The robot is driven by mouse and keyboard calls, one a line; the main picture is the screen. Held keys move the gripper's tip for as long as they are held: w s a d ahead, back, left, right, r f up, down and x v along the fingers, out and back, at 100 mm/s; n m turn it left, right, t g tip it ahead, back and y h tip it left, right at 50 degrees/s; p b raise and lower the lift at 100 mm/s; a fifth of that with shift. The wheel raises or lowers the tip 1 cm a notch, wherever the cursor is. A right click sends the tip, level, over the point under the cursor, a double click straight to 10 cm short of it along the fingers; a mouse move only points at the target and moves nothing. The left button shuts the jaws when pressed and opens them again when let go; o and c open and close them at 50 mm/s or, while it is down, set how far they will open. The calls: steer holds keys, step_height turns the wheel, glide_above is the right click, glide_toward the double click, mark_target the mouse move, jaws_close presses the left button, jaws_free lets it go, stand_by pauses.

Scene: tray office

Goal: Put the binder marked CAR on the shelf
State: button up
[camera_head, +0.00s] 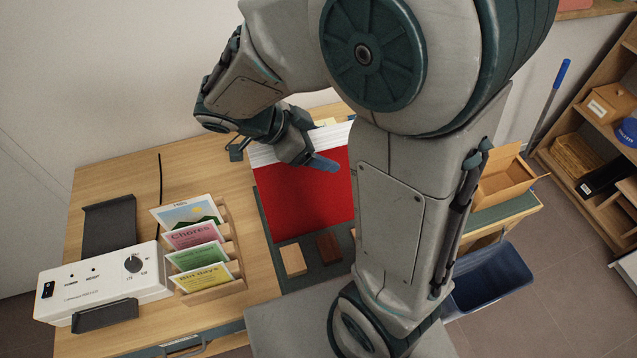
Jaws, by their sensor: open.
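A large red flat thing (300,198), perhaps a binder, lies on a dark green tray (267,240) on the desk. White edges show along its far side. No CAR marking can be read on it, and my arm hides its right part. My gripper (313,163) is open over the far part of the red thing; I cannot tell whether it touches it. A wooden shelf unit (573,128) stands at the far right, partly cut off, with several things on it. I cannot tell whether it is the task's shelf.
A white laminator (103,285) and a rack of cards (215,290) occupy the desk's left. Small blocks (293,259) lie on the tray's near part. An open cardboard box (505,180) sits right of my arm, above a blue bin (492,280).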

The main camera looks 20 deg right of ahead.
jaws_close()
steer(key=shift+r, duration=0.15)
stand_by(0.4)
